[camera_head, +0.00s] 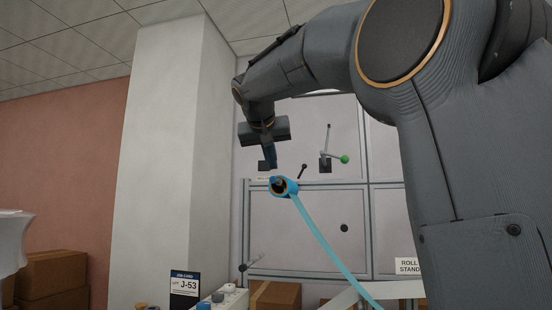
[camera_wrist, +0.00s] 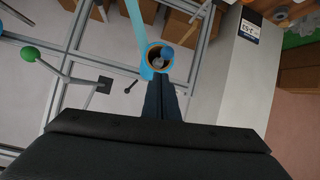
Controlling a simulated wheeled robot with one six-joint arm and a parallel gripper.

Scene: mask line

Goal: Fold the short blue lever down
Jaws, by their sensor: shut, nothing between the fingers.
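A small round blue knob (camera_wrist: 168,52), which looks like the end of the short blue lever, shows at the rim of an orange and light-blue roll (camera_wrist: 153,64) in the wrist view. Its arm is mostly hidden, so I cannot tell its angle. In the head view the roll (camera_head: 291,187) sits at the panel frame's crossbar, with a bit of darker blue (camera_head: 274,180) at its upper left. My gripper (camera_head: 267,167) is shut and empty, pointing down just above and left of the roll. In the wrist view its fingertips (camera_wrist: 168,77) reach close to the roll; contact is unclear.
A green-knobbed lever (camera_head: 344,159) and a small black lever (camera_head: 303,170) stand right of the roll. A light-blue strip (camera_head: 330,252) runs from the roll to the lower right. A white control box (camera_head: 231,300) and a J-53 card (camera_head: 185,284) are low left.

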